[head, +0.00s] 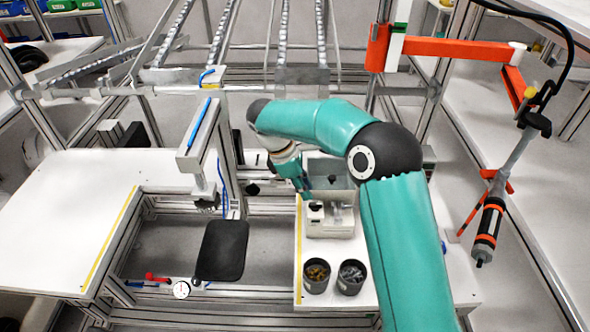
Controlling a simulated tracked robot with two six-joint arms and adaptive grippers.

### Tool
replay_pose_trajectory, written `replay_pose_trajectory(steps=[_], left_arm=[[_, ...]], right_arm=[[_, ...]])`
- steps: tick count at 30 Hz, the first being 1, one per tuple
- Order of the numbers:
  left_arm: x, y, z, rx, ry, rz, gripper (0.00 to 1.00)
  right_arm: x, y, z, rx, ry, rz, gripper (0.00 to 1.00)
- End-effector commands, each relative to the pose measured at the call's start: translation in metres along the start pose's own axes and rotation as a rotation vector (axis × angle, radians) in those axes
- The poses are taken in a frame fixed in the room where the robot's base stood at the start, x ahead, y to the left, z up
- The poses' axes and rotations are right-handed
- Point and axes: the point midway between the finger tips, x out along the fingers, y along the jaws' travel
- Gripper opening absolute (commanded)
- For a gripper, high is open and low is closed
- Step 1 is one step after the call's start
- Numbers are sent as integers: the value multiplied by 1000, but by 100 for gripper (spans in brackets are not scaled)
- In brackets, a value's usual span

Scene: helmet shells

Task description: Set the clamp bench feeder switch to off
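A cream box-shaped device (341,228), which looks like the feeder, stands on the white bench right of centre. It has an open top compartment and small parts on its front. I cannot make out its switch or the switch's position. My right arm, teal with black joints, reaches over the bench from the lower right. My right gripper (306,192) points down at the left side of the device, close to it. Whether it touches the device is unclear, and its fingers are too small to tell open from shut. My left gripper is not in view.
Two dark cups (316,275) of small parts stand in front of the device. A clamp column (201,140) and black pad (222,250) are at the left. A screwdriver (488,232) hangs at the right from an orange arm (440,48). The left white table (60,215) is clear.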

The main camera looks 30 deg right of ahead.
Motion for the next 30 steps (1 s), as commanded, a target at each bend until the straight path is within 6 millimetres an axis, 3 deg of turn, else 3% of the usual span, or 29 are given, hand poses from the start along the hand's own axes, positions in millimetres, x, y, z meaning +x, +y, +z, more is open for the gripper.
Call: replay_pose_trajectory(steps=[6,12,30], left_arm=[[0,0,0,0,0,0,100],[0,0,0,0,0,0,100],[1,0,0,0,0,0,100]], right_arm=[[-45,2,-2,2,3,5,22],[-68,2,-2,1,2,4,22],[-74,2,-1,1,1,3,22]])
